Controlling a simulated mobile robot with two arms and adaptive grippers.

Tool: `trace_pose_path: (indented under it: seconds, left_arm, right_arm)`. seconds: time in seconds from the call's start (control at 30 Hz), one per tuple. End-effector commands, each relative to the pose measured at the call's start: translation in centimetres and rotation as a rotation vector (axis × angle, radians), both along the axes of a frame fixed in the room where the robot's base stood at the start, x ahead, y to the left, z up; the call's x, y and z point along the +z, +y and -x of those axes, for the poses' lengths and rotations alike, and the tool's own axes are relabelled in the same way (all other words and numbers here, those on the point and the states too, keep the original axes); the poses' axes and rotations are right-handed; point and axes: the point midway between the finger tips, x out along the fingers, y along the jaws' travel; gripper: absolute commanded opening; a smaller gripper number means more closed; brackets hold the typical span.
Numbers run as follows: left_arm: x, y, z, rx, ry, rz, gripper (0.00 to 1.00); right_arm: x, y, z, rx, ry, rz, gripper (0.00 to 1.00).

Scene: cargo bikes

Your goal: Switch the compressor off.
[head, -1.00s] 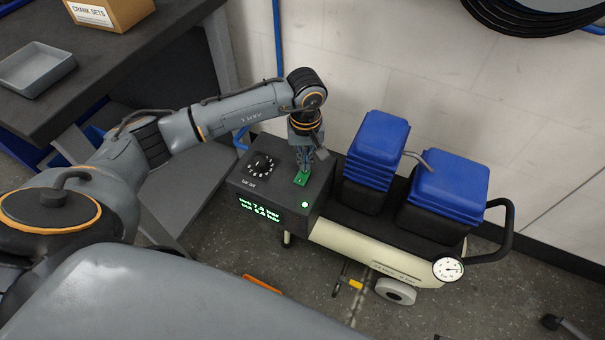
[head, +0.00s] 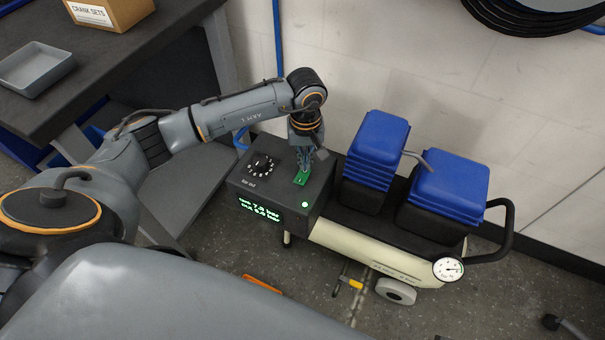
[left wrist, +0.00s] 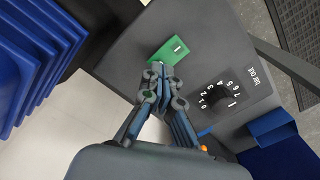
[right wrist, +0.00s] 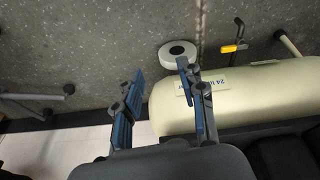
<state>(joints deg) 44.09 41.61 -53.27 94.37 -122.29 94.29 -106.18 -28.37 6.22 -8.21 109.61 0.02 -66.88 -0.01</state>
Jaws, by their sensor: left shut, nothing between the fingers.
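The compressor has a cream tank (head: 360,250) and a dark control box (head: 240,180) at its left end. On the box's top are a green rocker switch (head: 302,178) and a black numbered dial (head: 261,164). A green lamp (head: 305,204) and the display (head: 261,210) are lit. My left gripper (head: 303,168) points down with its fingers shut and empty at the switch. In the left wrist view the fingertips (left wrist: 158,72) overlap the near end of the switch (left wrist: 170,51); I cannot tell whether they press it. My right gripper (right wrist: 157,80) is open and empty, above the tank (right wrist: 240,95).
Blue-topped housings (head: 378,140) stand on the compressor right of the box. A round gauge (head: 448,269) and a black handle (head: 508,225) are at its right end. A workbench (head: 130,60) with a grey tray (head: 38,68) stands at the left. The wall is close behind.

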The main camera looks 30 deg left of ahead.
Motion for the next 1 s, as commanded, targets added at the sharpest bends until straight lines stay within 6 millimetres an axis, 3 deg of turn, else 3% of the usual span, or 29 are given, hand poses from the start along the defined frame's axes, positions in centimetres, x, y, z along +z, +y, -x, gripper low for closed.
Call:
trace_pose_path:
  seconds: [1.0]
  left_arm:
    - [-0.5, 0.0, 0.0, 0.000, 0.000, 0.000, 0.00]
  right_arm:
    - [1.5, 0.1, -0.3, -0.001, -0.011, -0.001, 0.40]
